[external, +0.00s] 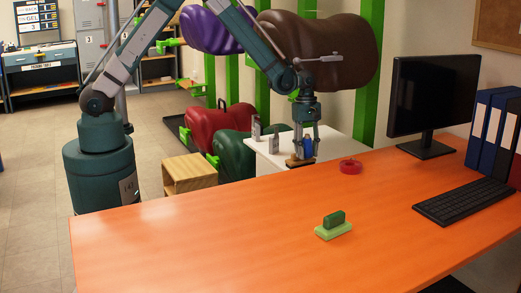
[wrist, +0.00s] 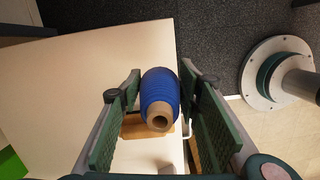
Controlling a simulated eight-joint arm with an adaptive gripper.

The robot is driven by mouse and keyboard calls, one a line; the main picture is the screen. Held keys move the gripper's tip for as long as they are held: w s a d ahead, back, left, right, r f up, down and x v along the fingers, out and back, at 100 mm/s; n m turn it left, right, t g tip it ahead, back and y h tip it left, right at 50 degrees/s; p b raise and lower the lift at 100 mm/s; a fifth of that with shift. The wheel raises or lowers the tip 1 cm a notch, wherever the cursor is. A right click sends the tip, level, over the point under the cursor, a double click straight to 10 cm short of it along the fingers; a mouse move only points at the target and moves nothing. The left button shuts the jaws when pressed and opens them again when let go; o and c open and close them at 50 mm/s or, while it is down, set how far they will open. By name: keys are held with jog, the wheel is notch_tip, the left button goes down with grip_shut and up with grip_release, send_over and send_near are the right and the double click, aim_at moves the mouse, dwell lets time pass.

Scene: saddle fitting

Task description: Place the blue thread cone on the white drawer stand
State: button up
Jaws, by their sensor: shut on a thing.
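The blue thread cone (wrist: 158,92) is between the two fingers of my gripper (wrist: 160,85) in the wrist view. Its brown tube end faces the camera. It shows as a small blue patch in the external view (external: 308,146), partly covered by the fingers. My gripper (external: 303,148) is shut on it, over the white drawer stand (external: 275,160). A small wooden piece (wrist: 135,131) lies below the cone, on the pale stand top (wrist: 75,95). I cannot tell whether the cone touches it.
Two grey metal pieces stand on the drawer stand, left of my gripper (external: 274,139). A wooden crate (external: 190,175) stands left on the floor.

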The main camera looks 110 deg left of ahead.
jog(key=shift+n, duration=0.8)
jog(key=w+a+f, duration=0.2)
jog(key=w, duration=0.1)
jog(key=w+a+f, duration=0.2)
jog(key=w, duration=0.1)
jog(key=w+a+f, duration=0.2)
jog(key=w, duration=0.1)
jog(key=shift+w+a+f, duration=0.15)
jog(key=shift+a, duration=0.25)
jog(key=shift+f, duration=0.1)
jog(key=shift+f+b, duration=0.7)
jog(key=shift+f, duration=0.7)
jog(key=shift+f, duration=0.1)
jog(key=o, duration=0.9)
jog(key=shift+s+a+r+p, duration=0.1)
jog(key=shift+r+p, duration=0.25)
jog(key=shift+r, duration=0.7)
jog(key=shift+s+a+r+p, duration=0.1)
jog(key=shift+r+p, duration=0.2)
jog(key=shift+r, duration=0.75)
